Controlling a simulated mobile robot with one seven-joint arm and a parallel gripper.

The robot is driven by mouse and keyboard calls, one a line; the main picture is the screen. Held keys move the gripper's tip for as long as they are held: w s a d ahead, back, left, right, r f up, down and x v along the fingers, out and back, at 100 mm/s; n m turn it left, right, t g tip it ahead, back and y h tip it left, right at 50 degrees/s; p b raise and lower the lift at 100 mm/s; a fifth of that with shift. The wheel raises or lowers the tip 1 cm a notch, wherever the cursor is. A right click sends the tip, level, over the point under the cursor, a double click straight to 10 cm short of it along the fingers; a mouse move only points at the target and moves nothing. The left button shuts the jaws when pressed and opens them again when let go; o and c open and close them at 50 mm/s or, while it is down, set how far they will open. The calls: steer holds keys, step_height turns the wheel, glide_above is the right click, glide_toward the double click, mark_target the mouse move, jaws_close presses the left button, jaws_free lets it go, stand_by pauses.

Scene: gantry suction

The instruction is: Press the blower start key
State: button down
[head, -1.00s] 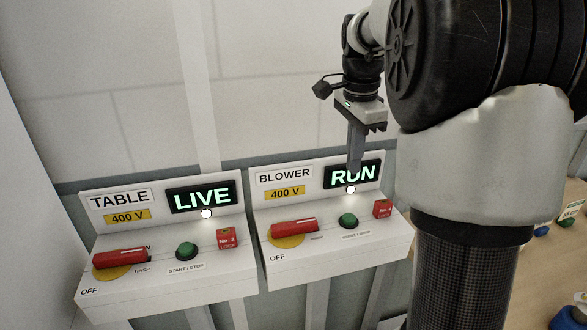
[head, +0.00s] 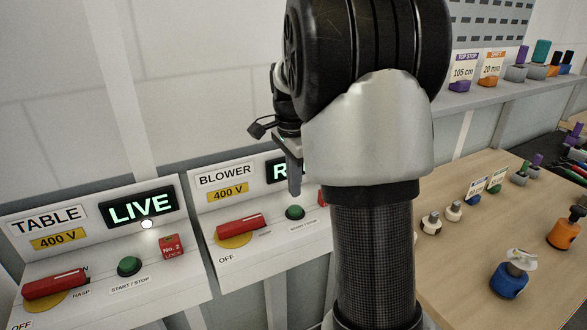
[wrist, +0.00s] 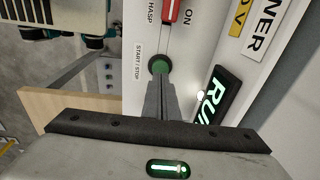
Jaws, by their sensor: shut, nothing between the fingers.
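The blower start key is a round green button (head: 295,212) on the sloped face of the white BLOWER box (head: 262,237). It also shows in the wrist view (wrist: 159,65), just past my fingertips. My gripper (head: 295,190) is shut and empty, its fingers pointing down close above the button. In the wrist view the fingertips (wrist: 158,82) overlap the button's near edge; I cannot tell whether they touch it. The BLOWER display (head: 281,171) is lit, partly hidden by my arm; the wrist view shows its "RUN" lettering in part (wrist: 212,108).
A red handle (head: 240,225) lies left of the button. The TABLE box (head: 95,245) stands further left, its display (head: 137,207) reading LIVE, with its own green button (head: 129,265). A wooden bench (head: 470,270) with several knobbed items is at right.

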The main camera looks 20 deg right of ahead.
mark_target(295, 209)
steer(key=shift+w+d+f, duration=0.15)
steer(key=shift+f, duration=2.15)
